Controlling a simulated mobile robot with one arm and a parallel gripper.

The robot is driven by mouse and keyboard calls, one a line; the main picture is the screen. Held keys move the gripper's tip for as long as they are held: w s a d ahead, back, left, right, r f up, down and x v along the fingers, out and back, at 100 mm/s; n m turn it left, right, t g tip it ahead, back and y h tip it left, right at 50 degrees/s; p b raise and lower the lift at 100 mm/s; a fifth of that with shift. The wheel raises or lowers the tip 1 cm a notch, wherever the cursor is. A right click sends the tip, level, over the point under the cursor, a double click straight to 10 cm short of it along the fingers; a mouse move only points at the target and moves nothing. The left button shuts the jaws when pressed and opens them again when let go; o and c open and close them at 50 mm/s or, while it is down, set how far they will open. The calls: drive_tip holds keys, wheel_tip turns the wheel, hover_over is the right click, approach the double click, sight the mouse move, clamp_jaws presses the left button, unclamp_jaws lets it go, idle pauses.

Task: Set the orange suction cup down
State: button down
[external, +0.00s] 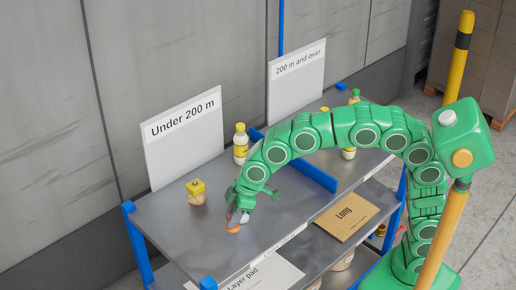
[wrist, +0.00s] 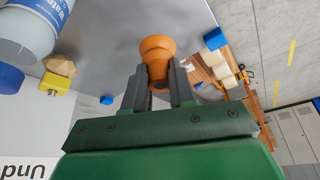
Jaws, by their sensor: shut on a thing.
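The orange suction cup (wrist: 157,48) is held between the two dark fingers of my gripper (wrist: 158,80) in the wrist view. In the external view the cup (external: 233,229) shows as a small orange shape low over the grey tabletop, just below my gripper (external: 238,208). I cannot tell whether it touches the surface. My gripper is shut on the cup, and its fingers partly cover the cup's near end.
A white bottle with a blue label (wrist: 40,28) is close by. A blue divider (external: 315,175) lies to the right. Open tabletop surrounds the cup's front.

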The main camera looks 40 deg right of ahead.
drive_tip(key=w+a+f, duration=0.5)
drive_tip(key=w+f, duration=0.1)
drive_tip(key=shift+a+f, duration=0.25)
drive_tip(key=shift+a, duration=0.15)
drive_tip(key=shift+w+a+f, duration=0.25)
drive_tip(key=shift+w+f, duration=0.05)
drive_tip(key=shift+f, duration=0.15)
drive_tip(key=shift+w+a+f, duration=0.25)
drive_tip(key=shift+f, duration=1.6)
drive_tip(key=shift+f, duration=0.1)
drive_tip(key=c, duration=0.9)
unclamp_jaws()
drive_tip(key=shift+c, duration=0.2)
drive_tip(key=v, duration=1.2)
